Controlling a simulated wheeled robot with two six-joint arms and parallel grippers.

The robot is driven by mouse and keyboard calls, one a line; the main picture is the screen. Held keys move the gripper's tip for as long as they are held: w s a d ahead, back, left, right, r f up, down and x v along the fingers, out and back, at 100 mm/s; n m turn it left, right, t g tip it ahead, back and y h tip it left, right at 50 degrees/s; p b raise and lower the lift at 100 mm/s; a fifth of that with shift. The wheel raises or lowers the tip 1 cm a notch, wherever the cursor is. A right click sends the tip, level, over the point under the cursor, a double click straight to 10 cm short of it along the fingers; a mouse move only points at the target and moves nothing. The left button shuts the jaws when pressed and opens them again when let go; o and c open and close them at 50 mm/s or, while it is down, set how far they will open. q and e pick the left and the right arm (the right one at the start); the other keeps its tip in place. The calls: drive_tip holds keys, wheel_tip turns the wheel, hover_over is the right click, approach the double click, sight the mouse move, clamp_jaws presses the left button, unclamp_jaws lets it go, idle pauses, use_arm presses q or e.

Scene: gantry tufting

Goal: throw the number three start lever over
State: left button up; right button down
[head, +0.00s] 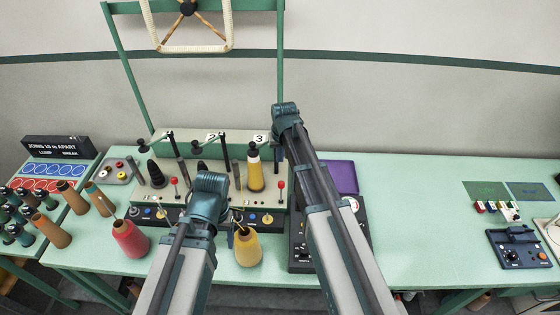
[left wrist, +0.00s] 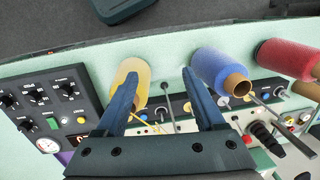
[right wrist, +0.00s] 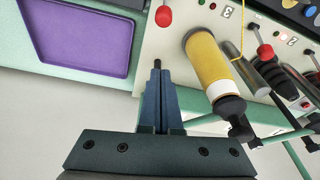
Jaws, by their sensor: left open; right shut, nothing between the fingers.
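The number three start lever shows as a red knob (head: 281,185) on a short stem at the right end of the tufting machine's panel (head: 262,192), below the "3" plate (head: 259,139). The knob also shows at the top of the right wrist view (right wrist: 163,16). My right gripper (right wrist: 157,70) is shut and empty; its fingertips point toward the knob with a visible gap in the picture. In the head view its fingers are hidden behind the wrist. My left gripper (left wrist: 160,76) is open and empty, over the front of the machine near a yellow cone (left wrist: 131,78) and a blue cone (left wrist: 217,70).
A yellow-wound cone (head: 255,172) stands left of the lever. A similar red-knobbed lever (head: 175,181) stands further left. A purple tray (head: 342,176) and a dark control box (head: 357,220) lie to the right, partly behind my right arm.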

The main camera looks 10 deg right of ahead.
sight(281, 191)
drive_tip(key=b+x, duration=0.8)
drive_tip(key=x, duration=0.1)
drive_tip(key=shift+f+b, duration=0.3)
drive_tip(key=shift+b, duration=0.05)
drive_tip(key=s, duration=0.2)
drive_tip(key=s+r+p, duration=0.1)
drive_tip(key=s, duration=0.1)
drive_tip(key=shift+a+r, duration=0.1)
drive_tip(key=shift+a, duration=0.05)
drive_tip(key=shift+s, duration=0.15)
drive_tip(key=shift+s+a+r+t, duration=0.1)
drive_tip(key=shift+s+t, duration=0.15)
drive_tip(key=shift+t, duration=0.05)
